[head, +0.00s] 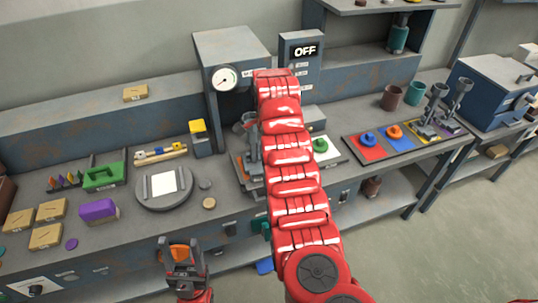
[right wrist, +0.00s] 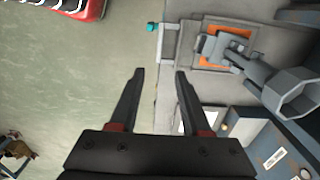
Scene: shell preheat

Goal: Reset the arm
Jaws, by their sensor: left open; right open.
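My left gripper (head: 183,245) is at the lower left of the head view, open, in front of the bench edge. An orange patch shows between or behind its fingers; I cannot tell which. My red right arm (head: 292,165) reaches up across the middle of the head view to the machine; its gripper is hidden there. In the right wrist view my right gripper (right wrist: 160,72) is open and empty, with floor and the bench edge behind it. A grey fixture with an orange pad (right wrist: 208,30) lies to its right.
The bench bears a machine with a gauge (head: 225,78), an "OFF" display (head: 304,50), a round plate (head: 181,198), a green box (head: 104,177), a purple block (head: 99,212) and a coloured mat (head: 365,155). A blue-grey box (head: 487,95) stands right. Floor at right is clear.

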